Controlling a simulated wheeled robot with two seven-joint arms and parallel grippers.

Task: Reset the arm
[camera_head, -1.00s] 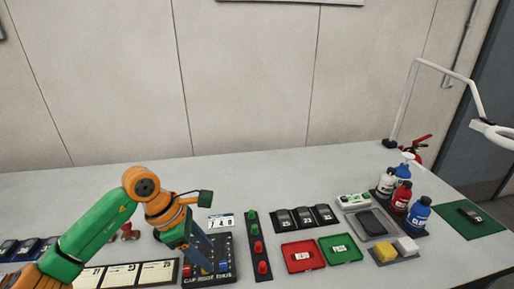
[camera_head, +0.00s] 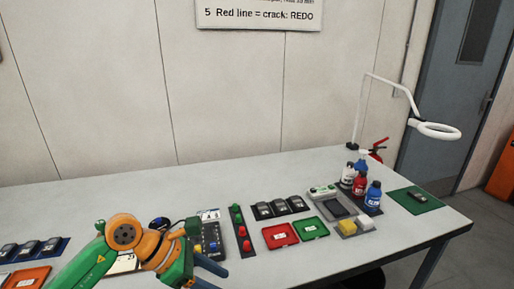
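My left arm (camera_head: 125,236), green and orange, comes in from the bottom left and bends at an orange joint. My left gripper (camera_head: 212,277) is low in the view, in front of the dark control panel (camera_head: 211,236) with buttons. Its two blue fingers point to the right and show a gap between them, with nothing seen in it. The lower finger is partly cut off by the bottom edge. The arm hides part of the pale cards (camera_head: 122,264) and of the panel. My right gripper is not in view.
Right of the panel stand a strip of red and green buttons (camera_head: 241,232), black devices (camera_head: 280,208), a red tray (camera_head: 280,236), a green tray (camera_head: 311,228) and bottles (camera_head: 373,195). The table's front right (camera_head: 340,260) is clear.

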